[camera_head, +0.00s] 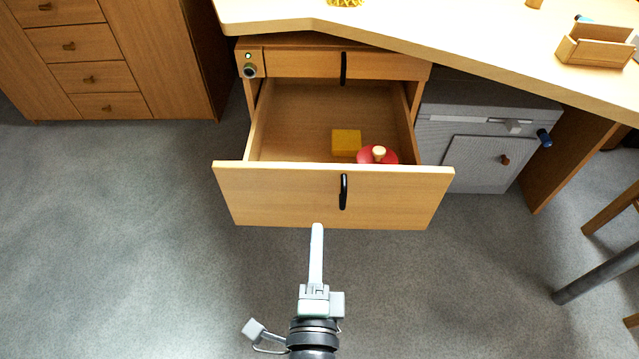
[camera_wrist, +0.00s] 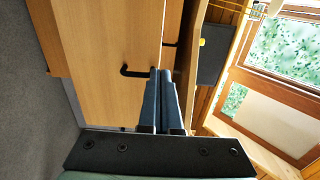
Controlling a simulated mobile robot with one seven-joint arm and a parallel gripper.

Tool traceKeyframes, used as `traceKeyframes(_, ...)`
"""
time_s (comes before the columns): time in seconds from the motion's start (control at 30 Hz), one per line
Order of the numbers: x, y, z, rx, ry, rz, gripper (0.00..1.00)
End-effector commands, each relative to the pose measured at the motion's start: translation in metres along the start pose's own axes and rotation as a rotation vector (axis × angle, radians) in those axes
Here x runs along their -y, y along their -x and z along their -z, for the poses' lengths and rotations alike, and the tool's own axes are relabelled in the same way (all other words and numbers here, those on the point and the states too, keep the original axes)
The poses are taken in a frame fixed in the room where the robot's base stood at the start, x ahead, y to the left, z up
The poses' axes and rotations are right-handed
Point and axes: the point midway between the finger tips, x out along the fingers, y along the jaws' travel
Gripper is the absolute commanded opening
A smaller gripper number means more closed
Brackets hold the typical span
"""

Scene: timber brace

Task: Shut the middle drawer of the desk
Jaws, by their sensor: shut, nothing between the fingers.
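The desk's middle drawer (camera_head: 290,197) is pulled well out, with its inside showing. Its front has a black vertical handle (camera_head: 343,192). In the drawer lie a yellow block (camera_head: 346,142) and a red object with a pale knob (camera_head: 378,154). My gripper (camera_head: 317,228) is shut and empty, its tips near the lower edge of the drawer front, left of the handle. I cannot tell whether it touches the front. In the wrist view the shut fingers (camera_wrist: 164,75) point toward the wooden front, with a black handle (camera_wrist: 136,71) beside the tips.
A shut upper drawer (camera_head: 300,64) with a round lock-like knob (camera_head: 249,71) sits under the desktop (camera_head: 420,35). A grey cabinet (camera_head: 480,135) stands right of the drawer. A chest of drawers (camera_head: 85,60) stands at the left. Bare floor (camera_head: 130,240) lies left of my arm.

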Motion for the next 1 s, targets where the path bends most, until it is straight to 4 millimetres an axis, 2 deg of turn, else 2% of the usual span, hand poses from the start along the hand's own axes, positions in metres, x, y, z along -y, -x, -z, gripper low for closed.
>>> traceKeyframes(0.3, -0.001, -0.057, -0.001, 0.001, 0.003, 0.005, 0.0)
traceKeyframes(0.6, -0.001, -0.1, -0.001, 0.001, 0.002, 0.001, 0.0)
traceKeyframes(0.8, -0.001, -0.113, 0.0, 0.0, 0.003, 0.0, 0.0)
traceKeyframes(1.0, 0.0, -0.115, 0.0, 0.0, 0.003, -0.001, 0.0)
